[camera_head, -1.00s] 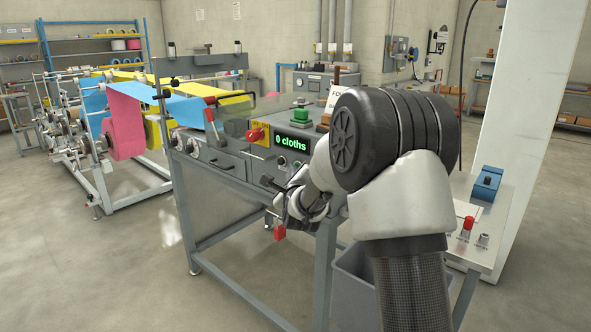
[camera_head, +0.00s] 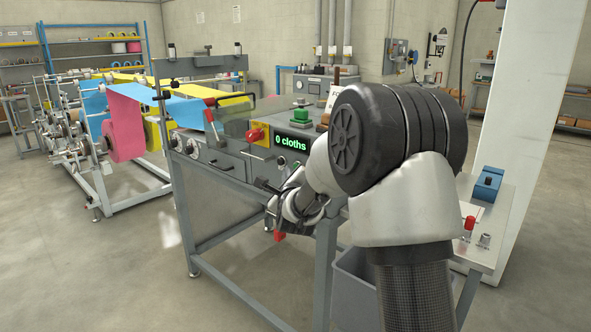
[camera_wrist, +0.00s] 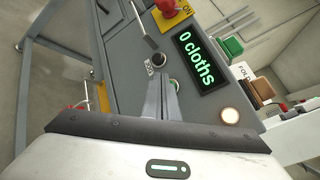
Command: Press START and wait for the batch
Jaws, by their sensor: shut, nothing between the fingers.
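The grey machine's dark display (camera_head: 291,142) reads "0 cloths" in green; it also shows in the wrist view (camera_wrist: 200,60). On the panel beside it, a round green-rimmed button (camera_wrist: 174,86) is partly covered by my fingers, and its label is hidden. A black knob (camera_wrist: 160,60) and a lit whitish button (camera_wrist: 230,116) are on either side of it. My gripper (camera_wrist: 161,88) is shut and empty, its tips in front of the panel close to the green-rimmed button. I cannot tell whether they touch it. In the head view my arm hides part of the panel.
A red switch on a yellow plate (camera_head: 256,134) is left of the display. A green block (camera_head: 301,115) sits on the machine top. Coloured cloth webs (camera_head: 128,105) feed in from the left. A side table with a blue box (camera_head: 487,183) stands at right.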

